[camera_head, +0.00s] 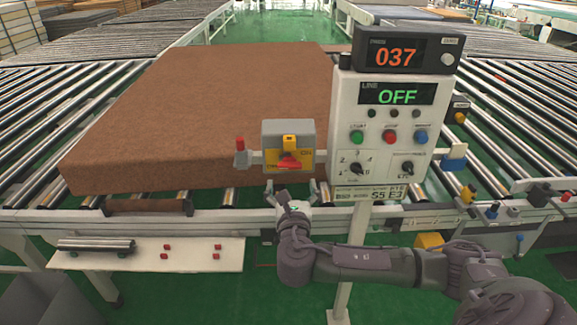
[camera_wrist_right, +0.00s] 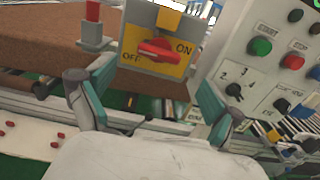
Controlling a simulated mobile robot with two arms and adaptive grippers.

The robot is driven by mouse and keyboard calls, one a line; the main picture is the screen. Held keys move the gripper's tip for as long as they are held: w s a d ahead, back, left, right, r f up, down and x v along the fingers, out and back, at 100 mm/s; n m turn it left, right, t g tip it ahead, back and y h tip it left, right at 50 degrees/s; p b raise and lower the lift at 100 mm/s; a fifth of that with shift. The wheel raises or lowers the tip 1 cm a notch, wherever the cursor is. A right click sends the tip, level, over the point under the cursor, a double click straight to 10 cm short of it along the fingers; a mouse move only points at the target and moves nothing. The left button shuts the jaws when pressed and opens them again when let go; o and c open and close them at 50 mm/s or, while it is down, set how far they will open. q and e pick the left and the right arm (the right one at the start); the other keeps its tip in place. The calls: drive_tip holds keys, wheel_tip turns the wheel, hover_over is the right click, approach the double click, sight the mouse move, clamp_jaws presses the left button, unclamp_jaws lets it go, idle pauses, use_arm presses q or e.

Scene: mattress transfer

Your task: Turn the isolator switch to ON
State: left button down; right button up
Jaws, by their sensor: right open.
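The isolator switch (camera_head: 289,162) is a red rotary handle on a yellow plate marked OFF at the left and ON at the right. Its grey box (camera_head: 269,131) is mounted left of the control panel. In the right wrist view the red handle (camera_wrist_right: 157,49) lies roughly crosswise between the two words; which one it points to is hard to tell. My right gripper (camera_head: 292,188) is open and empty just below the box, its fingers spread to either side, apart from the handle. The fingers also show in the right wrist view (camera_wrist_right: 148,88). My left gripper is not in view.
The control panel (camera_head: 345,115) has buttons, knobs and a LINE display (camera_head: 397,95) reading OFF. A counter (camera_head: 408,52) on top reads 037. A red-topped post (camera_head: 240,148) stands left of the switch. A brown mattress (camera_head: 215,90) lies on the roller conveyor (camera_head: 45,125) behind.

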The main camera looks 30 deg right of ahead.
sight(290, 168)
drive_tip(key=p+x, duration=0.1)
drive_tip(key=x, duration=0.4)
drive_tip(key=shift+w+d+r, duration=0.1)
drive_tip(key=shift+w+d, duration=0.05)
drive_tip(key=shift+w, duration=0.25)
drive_tip(key=shift+w+d, duration=0.25)
drive_tip(key=shift+w, duration=0.2)
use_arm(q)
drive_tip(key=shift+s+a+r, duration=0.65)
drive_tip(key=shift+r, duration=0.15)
use_arm(e)
drive_tip(key=c, duration=1.1)
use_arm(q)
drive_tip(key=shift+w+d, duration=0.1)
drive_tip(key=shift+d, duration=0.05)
use_arm(e)
drive_tip(key=shift+c, duration=0.2)
